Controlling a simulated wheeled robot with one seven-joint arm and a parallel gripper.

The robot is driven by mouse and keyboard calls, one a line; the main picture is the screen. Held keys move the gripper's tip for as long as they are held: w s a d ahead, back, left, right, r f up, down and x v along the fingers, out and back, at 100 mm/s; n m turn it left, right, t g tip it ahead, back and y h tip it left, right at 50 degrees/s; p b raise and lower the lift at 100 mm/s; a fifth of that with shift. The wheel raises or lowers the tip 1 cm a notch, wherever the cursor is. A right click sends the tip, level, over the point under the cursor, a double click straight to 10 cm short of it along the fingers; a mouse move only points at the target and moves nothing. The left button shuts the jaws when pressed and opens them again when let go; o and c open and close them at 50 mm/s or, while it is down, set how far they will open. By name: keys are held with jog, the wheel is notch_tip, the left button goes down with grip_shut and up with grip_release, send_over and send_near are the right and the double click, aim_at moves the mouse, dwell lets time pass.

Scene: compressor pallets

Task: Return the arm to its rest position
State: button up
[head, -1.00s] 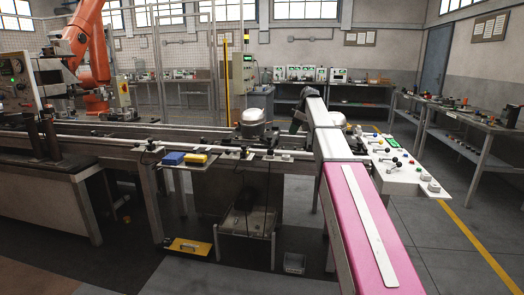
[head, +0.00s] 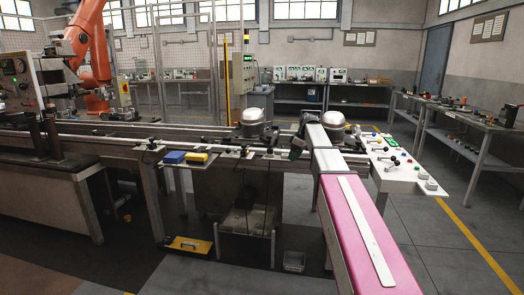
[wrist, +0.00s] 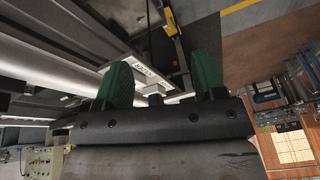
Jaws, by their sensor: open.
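My arm (head: 355,225), with pink and white links, reaches forward from the lower right of the head view. Its dark end part (head: 298,146) is small there, in front of the conveyor, and its fingers cannot be made out. In the wrist view my gripper (wrist: 163,80) has its two green fingers spread wide apart. Nothing is held between them. Beyond the fingers are a grey rail with a label (wrist: 146,72) and the floor.
A conveyor (head: 190,140) crosses the middle. A silver compressor (head: 253,122) stands on it left of my arm, another (head: 334,121) just behind the arm. A control panel (head: 395,165) is close on the right. Blue (head: 173,157) and yellow (head: 196,157) blocks lie on a front shelf.

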jog(key=s+d+f+m+h, duration=0.1)
jog(key=s+f+m, duration=0.5)
jog(key=s+f, duration=0.8)
jog(key=s+d+f+m+h, duration=0.2)
jog(key=s+f+m, duration=0.4)
jog(key=s+f, duration=0.9)
jog(key=s, duration=0.6)
jog(key=shift+s+f+g+h, duration=0.15)
jog(key=shift+f+g+h, duration=0.15)
jog(key=shift+g, duration=0.1)
